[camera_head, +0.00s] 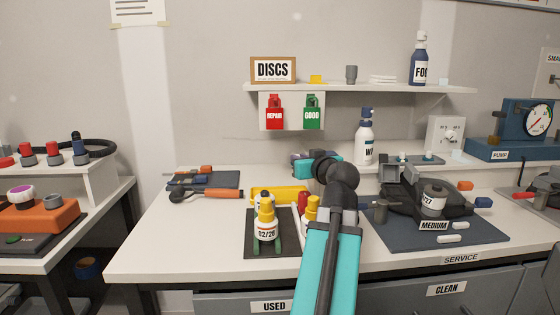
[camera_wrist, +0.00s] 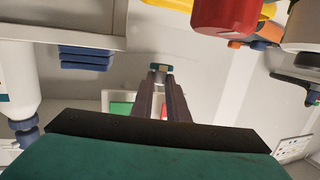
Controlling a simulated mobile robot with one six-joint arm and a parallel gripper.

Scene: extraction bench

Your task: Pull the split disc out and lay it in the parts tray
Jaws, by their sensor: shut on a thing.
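My gripper shows in the wrist view (camera_wrist: 161,78), its two dark fingers close together. They are shut on a small piece (camera_wrist: 161,67) with a pale middle and dark teal ends. I cannot tell whether it is the split disc. In the head view my own arm hides the fingertips, and no split disc can be made out. No tray is labelled as the parts tray; a yellow tray-like thing (camera_head: 280,195) lies behind the bottles, partly hidden by my arm.
A yellow-capped bottle (camera_head: 266,222) stands on a dark mat (camera_head: 254,246). An orange-handled tool (camera_head: 222,193) lies at left. A dark apparatus mat (camera_head: 430,235) is at right. A shelf (camera_head: 360,90) with a DISCS sign (camera_head: 272,70) hangs above. The front left bench is clear.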

